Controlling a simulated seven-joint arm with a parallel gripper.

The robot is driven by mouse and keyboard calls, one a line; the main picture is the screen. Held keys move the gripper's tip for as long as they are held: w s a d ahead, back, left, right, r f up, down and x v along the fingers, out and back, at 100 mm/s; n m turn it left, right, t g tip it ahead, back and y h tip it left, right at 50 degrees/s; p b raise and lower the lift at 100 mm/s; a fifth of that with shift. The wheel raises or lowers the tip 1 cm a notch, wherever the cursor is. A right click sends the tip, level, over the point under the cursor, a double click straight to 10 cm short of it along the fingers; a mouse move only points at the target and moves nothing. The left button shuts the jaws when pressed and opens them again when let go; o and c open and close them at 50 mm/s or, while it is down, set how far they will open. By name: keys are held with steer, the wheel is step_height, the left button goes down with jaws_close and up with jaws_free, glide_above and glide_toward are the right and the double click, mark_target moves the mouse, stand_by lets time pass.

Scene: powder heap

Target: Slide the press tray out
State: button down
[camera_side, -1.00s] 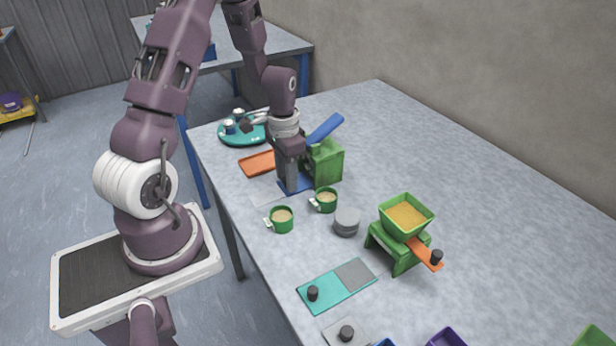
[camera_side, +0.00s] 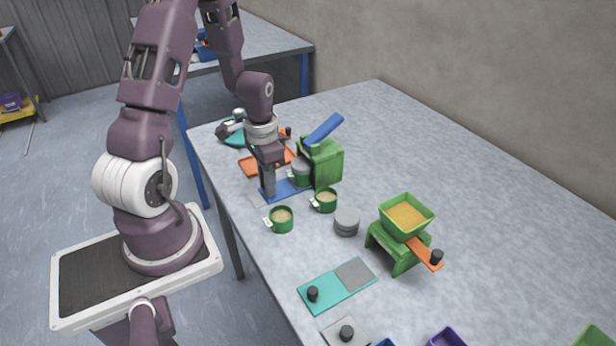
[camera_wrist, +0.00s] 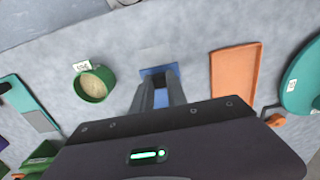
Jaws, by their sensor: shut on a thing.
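The green press (camera_side: 325,165) with its raised blue lever stands near the middle of the table in the side view. Its blue tray (camera_side: 291,188) sticks out to the left of the body. A small green cup (camera_side: 301,178) with a grey top stands on the tray close to the press. My gripper (camera_side: 268,193) points down at the tray's outer end and is shut on it. In the wrist view the blue tray (camera_wrist: 158,71) shows at my fingertips; the press itself cannot be made out there.
Two green cups of powder (camera_side: 281,219) (camera_side: 326,200) and stacked grey discs (camera_side: 347,220) stand nearby. An orange tray (camera_side: 252,165) and a teal plate (camera_side: 231,137) lie behind my gripper. A green hopper stand (camera_side: 398,252) is at the right.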

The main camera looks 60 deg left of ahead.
steer(key=shift+s+a, duration=0.1)
steer(key=shift+s, duration=2.25)
steer(key=c, duration=1.4)
jaws_free()
steer(key=shift+s, duration=0.15)
step_height(320, 180, up, 8)
steer(key=shift+f, duration=0.2)
steer(key=w+d+r+t+y, duration=0.2)
steer(key=d+r+t, duration=0.1)
steer(key=d+r, duration=0.8)
steer(key=s+d+r+t+h, duration=0.2)
steer(key=s+d+r, duration=0.4)
steer(key=d, duration=0.1)
steer(key=shift+s+d+r+t, duration=0.2)
steer(key=shift+s+r+t, duration=0.1)
steer(key=shift+s+r, duration=0.1)
